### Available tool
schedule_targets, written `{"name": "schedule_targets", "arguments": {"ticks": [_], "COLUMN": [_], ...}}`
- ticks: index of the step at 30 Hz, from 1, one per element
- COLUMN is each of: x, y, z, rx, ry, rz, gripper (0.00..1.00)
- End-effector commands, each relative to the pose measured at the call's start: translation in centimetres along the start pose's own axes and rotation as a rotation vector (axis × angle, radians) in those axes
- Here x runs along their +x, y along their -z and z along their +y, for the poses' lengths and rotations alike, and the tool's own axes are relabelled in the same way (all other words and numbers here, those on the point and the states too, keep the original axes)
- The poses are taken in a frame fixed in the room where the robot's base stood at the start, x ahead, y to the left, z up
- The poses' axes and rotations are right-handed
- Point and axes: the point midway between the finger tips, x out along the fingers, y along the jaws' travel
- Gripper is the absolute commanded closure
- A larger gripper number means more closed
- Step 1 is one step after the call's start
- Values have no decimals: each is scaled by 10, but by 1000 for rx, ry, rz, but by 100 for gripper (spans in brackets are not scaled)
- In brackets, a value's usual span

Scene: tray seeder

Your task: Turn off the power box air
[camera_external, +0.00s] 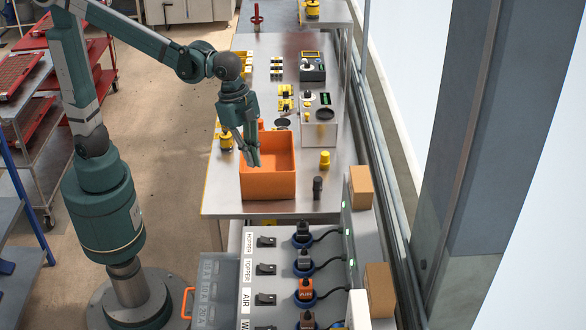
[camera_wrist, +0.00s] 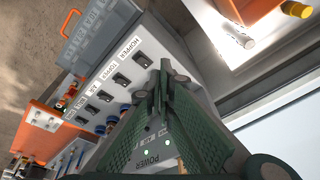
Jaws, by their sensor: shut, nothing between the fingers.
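The power box (camera_external: 276,233) stands at the bottom of the external view, with a column of black switches labelled HOPPER, TOPPER and AIR. The air switch (camera_external: 265,299) is third down; its on or off position is unclear. An orange-and-dark plug (camera_external: 305,290) sits to its right. In the wrist view the air switch (camera_wrist: 105,96) lies left of my fingers. My gripper (camera_external: 253,163) points down by the orange bin in the external view, away from the switches. In the wrist view my gripper (camera_wrist: 163,75) has its fingertips together, empty.
The orange bin (camera_external: 267,193) stands on the metal table behind the box. A black cylinder (camera_external: 318,188) and a yellow knob (camera_external: 324,160) stand to its right. Cardboard-coloured blocks (camera_external: 361,187) sit along the box's right edge. A grey lid with an orange handle (camera_external: 187,302) is open left.

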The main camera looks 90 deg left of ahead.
Motion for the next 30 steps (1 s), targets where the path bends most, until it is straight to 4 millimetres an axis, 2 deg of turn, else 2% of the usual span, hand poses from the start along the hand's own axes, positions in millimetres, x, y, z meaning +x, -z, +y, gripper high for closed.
{"name": "schedule_targets", "arguments": {"ticks": [1,9,30], "x": [-1,6,40], "y": [10,50,146], "z": [2,17,70], "rx": [19,117,373], "ry": [-8,-46,-153], "rz": [-8,-47,-144], "gripper": [100,100,100]}}
